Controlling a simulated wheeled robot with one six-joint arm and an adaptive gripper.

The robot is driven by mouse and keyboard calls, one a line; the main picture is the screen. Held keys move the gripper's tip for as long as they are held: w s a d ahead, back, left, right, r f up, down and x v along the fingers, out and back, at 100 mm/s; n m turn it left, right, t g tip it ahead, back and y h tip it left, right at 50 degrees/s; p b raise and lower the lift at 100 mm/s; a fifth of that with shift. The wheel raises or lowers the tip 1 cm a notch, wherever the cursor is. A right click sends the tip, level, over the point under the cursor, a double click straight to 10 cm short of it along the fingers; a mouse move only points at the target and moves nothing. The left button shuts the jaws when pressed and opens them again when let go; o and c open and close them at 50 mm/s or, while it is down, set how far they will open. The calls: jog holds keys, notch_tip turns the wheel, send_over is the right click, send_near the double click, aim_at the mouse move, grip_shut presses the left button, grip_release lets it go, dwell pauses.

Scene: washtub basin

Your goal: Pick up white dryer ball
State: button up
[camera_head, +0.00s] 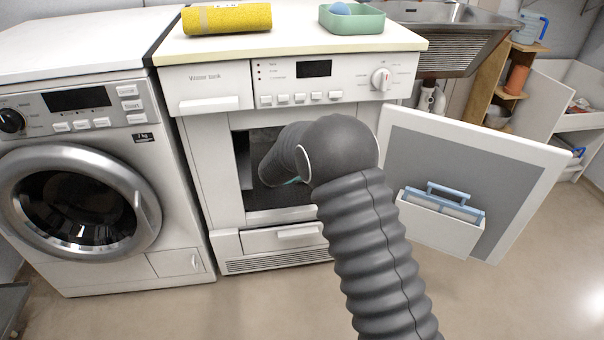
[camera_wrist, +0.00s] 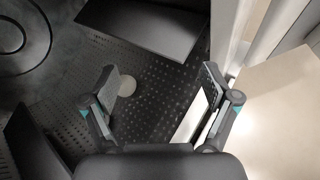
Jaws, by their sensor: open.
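The white dryer ball (camera_wrist: 127,87) shows in the wrist view as a small pale ball on the dark perforated drum floor. It lies ahead of my gripper (camera_wrist: 158,80), which is open and empty. The ball appears just inside the left finger, partly behind its tip. The right finger is near the drum opening's edge. In the head view my arm reaches into the open dryer (camera_head: 228,150). The ball is hidden there, and my gripper is mostly hidden behind my arm.
Dark drum paddles (camera_wrist: 147,24) rise inside the drum. The open dryer door (camera_head: 408,150) with a lint holder (camera_head: 440,222) stands to the right. A washing machine (camera_head: 160,235) is left. A yellow roll (camera_head: 228,18) and green tray (camera_head: 352,27) with a blue ball are on top.

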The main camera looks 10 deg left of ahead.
jog(key=a+f+n, duration=0.2)
jog(key=a+f, duration=0.1)
jog(key=w+a+f+n+t+y, duration=0.1)
jog(key=a+f+n, duration=0.1)
jog(key=a+f, duration=0.1)
jog(key=w+a+f+n+t+y, duration=0.1)
jog(key=a+f+n, duration=0.1)
jog(key=a+f, duration=0.2)
jog(key=shift+w+f, duration=0.1)
jog(key=shift+f, duration=0.05)
jog(key=shift+w+a+f, duration=0.1)
jog(key=shift+w+f, duration=0.15)
jog(key=x, duration=0.7)
jog(key=shift+w+p, duration=0.25)
jog(key=shift+p, duration=0.05)
jog(key=shift+x, duration=2.95)
jog(key=shift+a, duration=0.15)
jog(key=shift+c, duration=0.3)
jog(key=c, duration=1.2)
